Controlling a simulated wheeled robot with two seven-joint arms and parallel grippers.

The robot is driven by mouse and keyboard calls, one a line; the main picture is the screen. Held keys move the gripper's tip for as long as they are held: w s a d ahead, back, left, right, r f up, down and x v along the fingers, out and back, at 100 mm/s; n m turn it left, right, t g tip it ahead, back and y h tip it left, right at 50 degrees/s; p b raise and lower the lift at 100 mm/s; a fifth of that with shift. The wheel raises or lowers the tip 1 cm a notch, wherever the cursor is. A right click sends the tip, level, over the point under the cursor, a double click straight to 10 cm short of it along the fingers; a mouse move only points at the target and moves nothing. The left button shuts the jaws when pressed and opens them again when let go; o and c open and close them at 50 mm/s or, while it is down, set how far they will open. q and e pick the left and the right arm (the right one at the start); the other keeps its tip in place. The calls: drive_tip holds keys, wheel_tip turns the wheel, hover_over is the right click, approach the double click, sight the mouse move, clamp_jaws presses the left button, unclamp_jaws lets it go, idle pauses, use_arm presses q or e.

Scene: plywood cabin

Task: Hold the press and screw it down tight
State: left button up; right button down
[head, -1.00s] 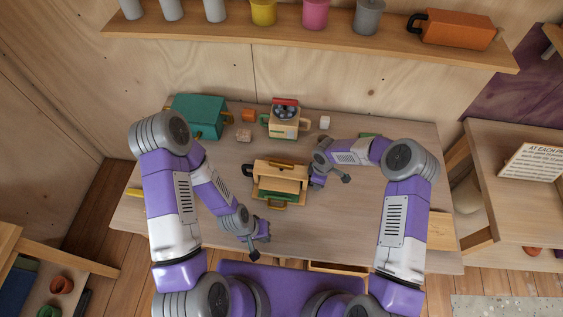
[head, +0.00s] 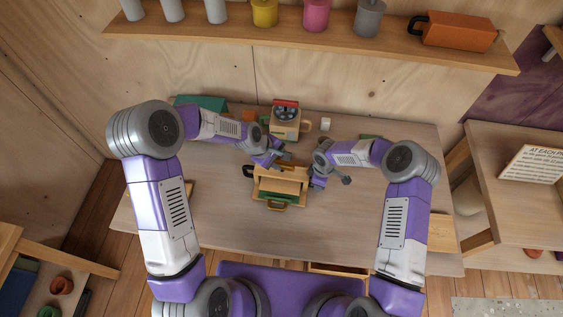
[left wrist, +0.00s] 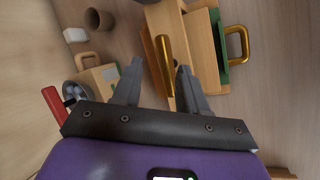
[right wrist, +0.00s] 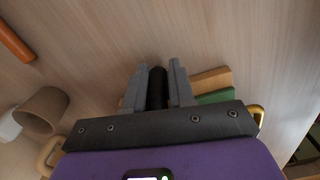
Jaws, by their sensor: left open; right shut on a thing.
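The press (head: 283,186) is a light wooden box with a green part inside and a gold loop at its front, standing mid-table. A gold bar (left wrist: 164,58) lies across its top. My left gripper (head: 278,160) is at the top of the press. In the left wrist view its open fingers (left wrist: 160,72) stand on either side of the gold bar, and I cannot tell if they touch it. My right gripper (head: 314,178) is at the press's right side. In the right wrist view it is shut on a black side handle (right wrist: 157,88).
Behind the press stands a wooden machine (head: 286,122) with a red top. A teal box (head: 205,103) is at the back left, partly hidden by my left arm. A small white block (head: 325,124) is at the back.

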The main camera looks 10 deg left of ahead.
sight(283, 165)
use_arm(q)
drive_tip(key=w+a+r+n+g, duration=0.25)
drive_tip(key=a+r+n, duration=0.2)
drive_tip(key=r, duration=0.25)
drive_tip(key=shift+n+g, duration=0.35)
drive_tip(key=shift+n, duration=0.1)
drive_tip(key=x, duration=0.8)
drive_tip(key=s+x, duration=0.1)
drive_tip(key=x, duration=0.3)
drive_tip(key=shift+d, duration=0.1)
clamp_jaws()
